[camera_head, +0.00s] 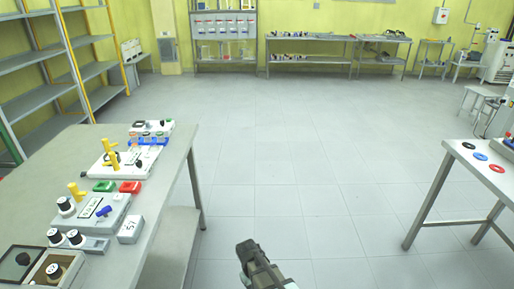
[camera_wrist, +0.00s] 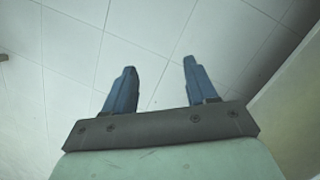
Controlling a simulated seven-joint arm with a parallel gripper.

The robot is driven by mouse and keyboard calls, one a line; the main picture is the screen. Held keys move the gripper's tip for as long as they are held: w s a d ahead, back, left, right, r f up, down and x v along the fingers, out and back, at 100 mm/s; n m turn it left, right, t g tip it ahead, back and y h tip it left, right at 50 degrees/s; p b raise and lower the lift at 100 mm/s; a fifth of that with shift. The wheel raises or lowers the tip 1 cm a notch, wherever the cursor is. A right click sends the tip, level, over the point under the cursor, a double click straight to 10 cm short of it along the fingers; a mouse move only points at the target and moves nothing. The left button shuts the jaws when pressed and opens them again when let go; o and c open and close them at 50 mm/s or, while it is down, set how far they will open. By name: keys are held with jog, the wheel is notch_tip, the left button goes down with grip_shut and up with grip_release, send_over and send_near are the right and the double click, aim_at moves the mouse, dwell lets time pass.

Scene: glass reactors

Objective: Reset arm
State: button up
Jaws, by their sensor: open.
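My gripper (camera_head: 247,250) shows at the bottom centre of the head view, over the floor to the right of the left table. In the wrist view my gripper (camera_wrist: 156,80) has two blue fingers standing well apart with nothing between them. It is open and empty. Light panels with seams fill the background behind the fingers there. The gripper touches no object in either view.
A second table (camera_head: 462,150) at right holds coloured rings. Shelves (camera_head: 40,75) stand at far left. The middle floor (camera_head: 300,150) is clear.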

jog(key=s+d+f+m+g, duration=0.1)
jog(key=s+d+f, duration=0.3)
jog(key=s, duration=0.5)
jog(key=s+d+f+m+g+y, duration=0.1)
jog(key=s+d+f, duration=0.4)
jog(key=s, duration=0.5)
jog(key=s+d+f+m+g+y, duration=0.1)
jog(key=s+d+f+m+g, duration=0.2)
jog(key=s+d, duration=0.4)
jog(key=s+f+m, duration=0.1)
jog(key=s, duration=0.2)
jog(key=shift+d+f+m, duration=0.2)
jog(key=shift+f+m, duration=0.1)
jog(key=shift+f, duration=0.05)
